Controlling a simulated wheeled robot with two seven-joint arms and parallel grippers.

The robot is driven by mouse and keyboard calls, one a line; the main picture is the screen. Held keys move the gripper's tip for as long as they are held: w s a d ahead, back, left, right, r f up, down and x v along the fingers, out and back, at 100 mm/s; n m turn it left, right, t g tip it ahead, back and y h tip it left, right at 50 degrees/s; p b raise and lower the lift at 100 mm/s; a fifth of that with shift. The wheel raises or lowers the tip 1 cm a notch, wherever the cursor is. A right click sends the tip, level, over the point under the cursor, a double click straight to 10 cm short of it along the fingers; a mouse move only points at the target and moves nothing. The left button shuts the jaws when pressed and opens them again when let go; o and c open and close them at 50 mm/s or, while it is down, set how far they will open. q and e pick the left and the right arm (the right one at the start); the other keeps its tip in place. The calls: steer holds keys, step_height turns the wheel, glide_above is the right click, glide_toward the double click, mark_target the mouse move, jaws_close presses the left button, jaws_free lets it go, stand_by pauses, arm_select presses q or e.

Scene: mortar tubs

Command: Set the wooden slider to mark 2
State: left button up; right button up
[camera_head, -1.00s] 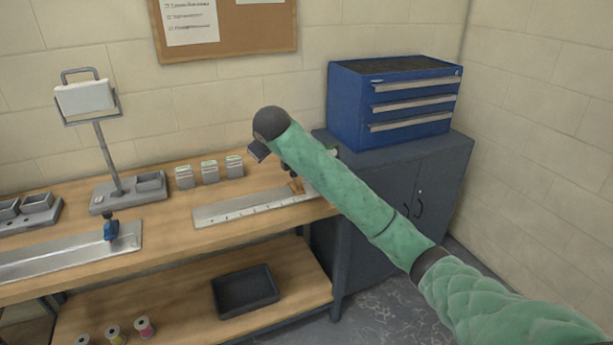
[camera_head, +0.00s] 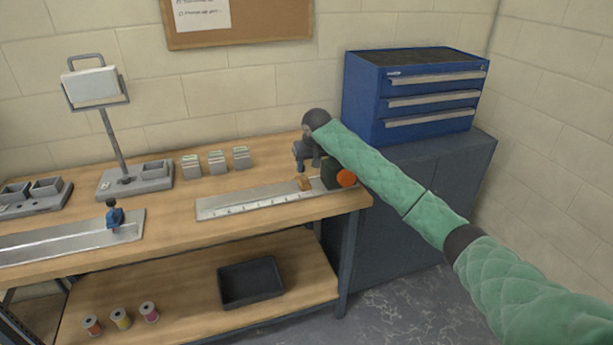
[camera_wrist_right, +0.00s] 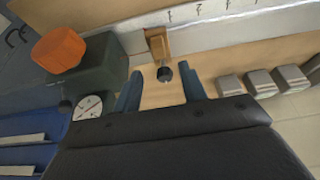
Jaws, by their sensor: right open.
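The wooden slider (camera_head: 304,183) sits near the right end of a pale scale rail (camera_head: 232,204) on the workbench. In the right wrist view the slider (camera_wrist_right: 157,42) shows at the rail's end, with a dark round knob (camera_wrist_right: 164,74) in front of it. My right gripper (camera_head: 302,163) is above the slider, pointing down. In the wrist view its open fingers (camera_wrist_right: 160,85) lie to either side of the knob, with gaps visible. The rail's marks (camera_wrist_right: 198,8) show in the wrist view, but their numbers are hard to read. My left gripper is out of view.
A dark green box with an orange knob (camera_head: 346,178) stands at the rail's right end; its dial (camera_wrist_right: 88,107) shows in the wrist view. Several small grey blocks (camera_head: 217,162) stand behind the rail. A second rail with a blue slider (camera_head: 114,217) lies to the left.

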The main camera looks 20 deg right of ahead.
mark_target(305, 178)
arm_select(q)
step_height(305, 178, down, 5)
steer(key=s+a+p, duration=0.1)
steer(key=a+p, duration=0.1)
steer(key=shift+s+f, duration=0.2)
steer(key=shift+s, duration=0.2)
arm_select(e)
steer(key=shift+x, duration=3.9)
steer(key=shift+d, duration=0.1)
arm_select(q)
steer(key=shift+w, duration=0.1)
arm_select(e)
jaws_close()
